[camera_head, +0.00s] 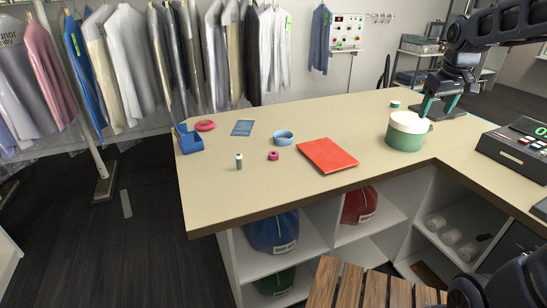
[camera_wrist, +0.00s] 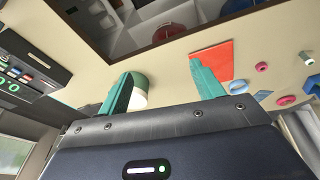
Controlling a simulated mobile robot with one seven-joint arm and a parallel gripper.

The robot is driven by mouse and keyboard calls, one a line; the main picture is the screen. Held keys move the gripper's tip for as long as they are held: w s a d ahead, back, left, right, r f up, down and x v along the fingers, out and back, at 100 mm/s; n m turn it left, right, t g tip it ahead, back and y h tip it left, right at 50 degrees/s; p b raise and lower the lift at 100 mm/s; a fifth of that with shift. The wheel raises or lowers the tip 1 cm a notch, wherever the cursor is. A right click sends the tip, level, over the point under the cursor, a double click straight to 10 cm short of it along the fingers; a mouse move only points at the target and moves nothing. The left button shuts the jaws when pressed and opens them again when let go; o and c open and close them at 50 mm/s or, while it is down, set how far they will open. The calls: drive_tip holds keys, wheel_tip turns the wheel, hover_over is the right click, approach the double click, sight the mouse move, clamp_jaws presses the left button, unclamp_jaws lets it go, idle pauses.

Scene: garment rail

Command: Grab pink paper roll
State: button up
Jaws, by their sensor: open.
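Two pink rings are on the beige counter. A small thick pink roll (camera_head: 273,156) lies near the middle, and a larger flatter pink ring (camera_head: 205,125) lies at the far left. I cannot tell which is the paper roll. In the wrist view the small one (camera_wrist: 261,67) and the larger one (camera_wrist: 286,100) are at the right, outside my fingers. My gripper (camera_head: 439,105), with teal fingers, is at the counter's right part, behind the green and cream pot, far from both rings. Its fingers (camera_wrist: 160,70) are spread apart, with nothing held.
The green and cream pot (camera_head: 405,138) stands between my gripper and the counter's front. A red folder (camera_head: 327,155), blue ring (camera_head: 284,138), small spool (camera_head: 239,161), blue holder (camera_head: 190,142) and blue card (camera_head: 242,128) lie leftward. A dark register (camera_head: 513,152) stands at right.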

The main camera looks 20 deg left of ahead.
drive_tip(key=w+a+f+n, duration=0.1)
drive_tip(key=w+a+n, duration=0.1)
drive_tip(key=w+a, duration=0.35)
drive_tip(key=w+a+f+n, duration=0.1)
drive_tip(key=w+a+n, duration=0.15)
drive_tip(key=a, duration=0.55)
drive_tip(key=n+g, duration=0.3)
drive_tip(key=n, duration=0.6)
hover_over(273, 153)
wheel_tip(273, 153, down, 21)
wheel_tip(273, 153, down, 10)
drive_tip(key=shift+r, duration=0.15)
drive_tip(key=c, duration=1.1)
